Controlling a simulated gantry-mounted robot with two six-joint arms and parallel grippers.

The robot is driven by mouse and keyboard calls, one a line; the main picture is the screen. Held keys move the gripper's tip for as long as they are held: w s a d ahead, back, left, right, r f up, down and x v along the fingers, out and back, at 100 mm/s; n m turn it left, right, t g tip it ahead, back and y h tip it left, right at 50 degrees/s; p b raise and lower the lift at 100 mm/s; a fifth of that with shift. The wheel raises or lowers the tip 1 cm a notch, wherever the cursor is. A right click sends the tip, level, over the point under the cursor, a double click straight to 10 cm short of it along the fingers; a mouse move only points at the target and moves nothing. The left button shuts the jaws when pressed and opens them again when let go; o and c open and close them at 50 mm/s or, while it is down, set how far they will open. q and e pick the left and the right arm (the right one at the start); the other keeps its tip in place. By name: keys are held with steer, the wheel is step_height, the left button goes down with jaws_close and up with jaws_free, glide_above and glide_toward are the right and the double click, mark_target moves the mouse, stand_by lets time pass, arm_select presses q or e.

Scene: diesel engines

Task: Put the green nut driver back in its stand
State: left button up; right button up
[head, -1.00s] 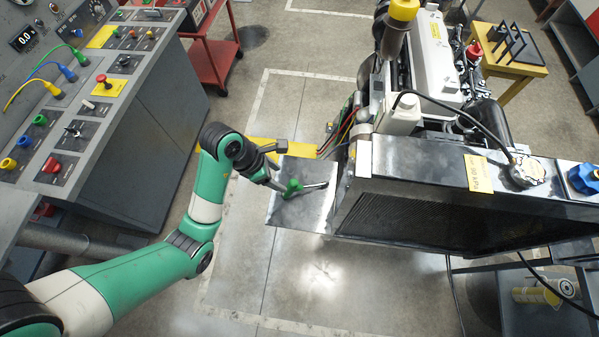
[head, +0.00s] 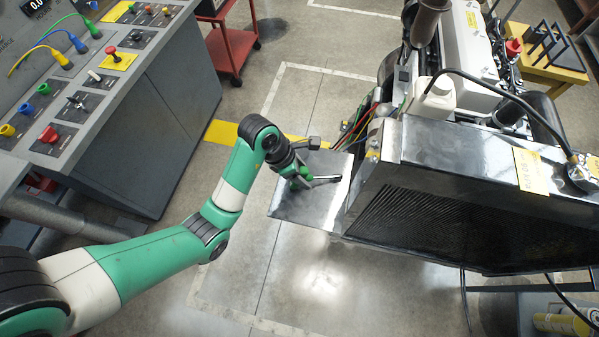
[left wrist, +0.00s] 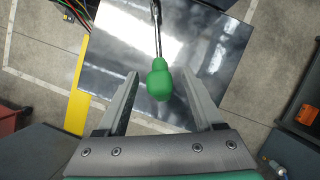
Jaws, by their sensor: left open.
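The green nut driver (head: 328,181) is over a bare metal plate (head: 290,209) beside the radiator, its shaft pointing right in the head view. In the left wrist view its round green handle (left wrist: 160,82) is between the two fingertips, with a visible gap on each side, and its shaft runs away to the top. My left gripper (head: 304,178) is open around the handle; it also shows in the left wrist view (left wrist: 159,78). The gripper partly hides the handle in the head view. A black rack (head: 553,47) stands on a yellow table; I cannot tell whether it is the stand. My right gripper is not in view.
The engine's radiator (head: 460,205) stands close to the right of the plate, with wires (head: 358,125) behind. A grey control console (head: 140,115) stands at the left and a red cart (head: 232,48) behind. Open floor (head: 300,285) lies in front of the plate.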

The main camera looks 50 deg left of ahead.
mark_target(305, 169)
arm_select(q)
steer(key=shift+w+d+f, duration=0.15)
steer(key=shift+f, duration=0.3)
jaws_close()
steer(key=shift+r+p, duration=0.3)
steer(key=shift+r, duration=0.25)
step_height(305, 169, up, 3)
steer(key=shift+f+p, duration=0.1)
steer(key=shift+p, duration=0.45)
steer(key=s+a+r+p, duration=0.9)
steer(key=s+a+p, duration=0.1)
steer(key=p, duration=0.3)
step_height(305, 169, up, 10)
steer(key=p, duration=1)
steer(key=shift+w, duration=0.15)
